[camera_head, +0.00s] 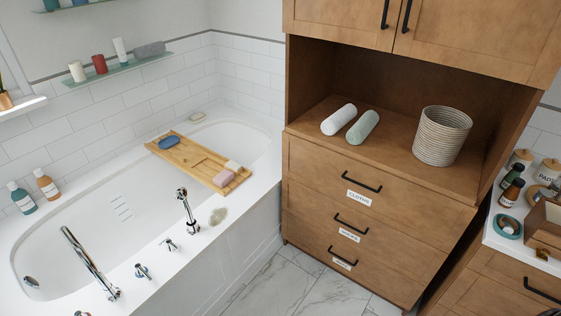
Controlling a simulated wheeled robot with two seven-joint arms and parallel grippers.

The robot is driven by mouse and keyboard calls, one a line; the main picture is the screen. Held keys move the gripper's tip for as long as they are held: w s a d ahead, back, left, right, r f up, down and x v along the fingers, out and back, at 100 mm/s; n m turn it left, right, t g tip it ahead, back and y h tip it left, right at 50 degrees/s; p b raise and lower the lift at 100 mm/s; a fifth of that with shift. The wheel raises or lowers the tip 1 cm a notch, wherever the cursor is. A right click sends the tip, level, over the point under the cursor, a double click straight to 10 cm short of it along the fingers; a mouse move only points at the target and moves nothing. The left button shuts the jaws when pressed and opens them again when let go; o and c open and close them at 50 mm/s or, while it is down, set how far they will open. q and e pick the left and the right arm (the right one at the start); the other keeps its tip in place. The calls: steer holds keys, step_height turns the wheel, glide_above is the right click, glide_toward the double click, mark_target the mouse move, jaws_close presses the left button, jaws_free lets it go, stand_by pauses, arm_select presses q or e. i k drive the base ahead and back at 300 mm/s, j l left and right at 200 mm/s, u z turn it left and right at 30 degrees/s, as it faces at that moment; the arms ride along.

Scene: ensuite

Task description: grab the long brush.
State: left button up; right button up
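I cannot make out a long brush in the head view. A wooden bath tray (194,153) lies across the white bathtub (95,221). On the tray are a blue oval item (168,142) at the far left end, a pink block (222,179) and a pale block (233,165) at the near right end. The blue item is too small to identify surely. Neither of my grippers is in view.
A wooden cabinet (380,190) stands right of the tub, its drawers shut, with rolled towels (338,119) and a ribbed basket (441,135) in its niche. Chrome taps (188,211) rise from the tub's near rim. Marble floor (290,290) is clear between them.

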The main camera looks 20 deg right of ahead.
mark_target(237, 168)
steer(key=z, duration=0.2)
steer(key=i+j, duration=0.25)
steer(key=i, duration=0.2)
steer(key=i+j+z, duration=0.25)
steer(key=z, duration=0.2)
steer(key=i+j+z, duration=0.4)
steer(key=k+l, duration=0.05)
